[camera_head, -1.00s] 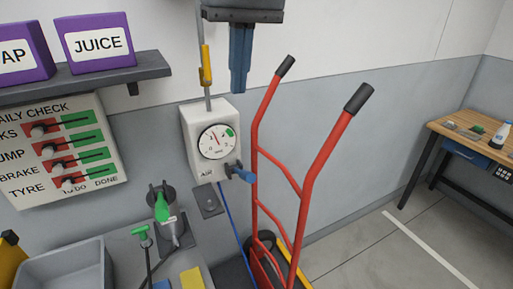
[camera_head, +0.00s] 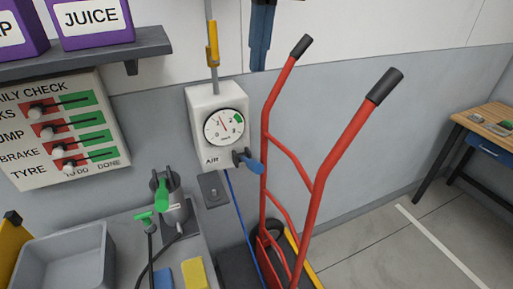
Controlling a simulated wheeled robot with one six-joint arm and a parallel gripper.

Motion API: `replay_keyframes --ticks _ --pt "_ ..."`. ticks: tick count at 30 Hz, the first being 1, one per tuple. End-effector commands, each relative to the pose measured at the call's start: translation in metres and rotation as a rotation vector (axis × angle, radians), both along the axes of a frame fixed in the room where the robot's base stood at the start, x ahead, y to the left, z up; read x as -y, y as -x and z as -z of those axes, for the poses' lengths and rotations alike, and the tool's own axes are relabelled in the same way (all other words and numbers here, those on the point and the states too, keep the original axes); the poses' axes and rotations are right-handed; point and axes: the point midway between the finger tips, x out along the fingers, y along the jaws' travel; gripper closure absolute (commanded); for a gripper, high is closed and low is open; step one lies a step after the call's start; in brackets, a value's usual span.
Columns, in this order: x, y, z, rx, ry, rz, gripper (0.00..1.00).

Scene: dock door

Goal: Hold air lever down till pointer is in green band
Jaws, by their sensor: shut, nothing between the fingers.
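The white air box (camera_head: 203,100) is on the wall, with a round gauge (camera_head: 224,127) on its face. The gauge's red pointer (camera_head: 222,122) points up and slightly left, outside the green band (camera_head: 238,118) at the dial's upper right. The blue air lever (camera_head: 250,163) sticks out below the gauge, sloping down to the right. My gripper (camera_head: 258,68) is at the top edge, its blue fingers shut and empty. In the picture it is above the lever, apart from it; only its lower part shows.
A red hand truck (camera_head: 322,170) stands right of the air box, its handles close to my gripper in the picture. A shelf with purple boxes (camera_head: 92,20) and a slider board (camera_head: 62,135) are left. A grey bin (camera_head: 65,255) is below.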

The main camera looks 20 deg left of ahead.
Motion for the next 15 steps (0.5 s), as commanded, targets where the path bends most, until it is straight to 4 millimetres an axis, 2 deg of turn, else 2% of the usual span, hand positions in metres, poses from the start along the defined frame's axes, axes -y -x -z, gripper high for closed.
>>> replay_keyframes --ticks 11,15 --pt "-0.002 -0.008 0.034 0.000 0.000 -0.004 1.00" --pt "-0.002 -0.014 0.055 0.001 0.000 -0.005 1.00"
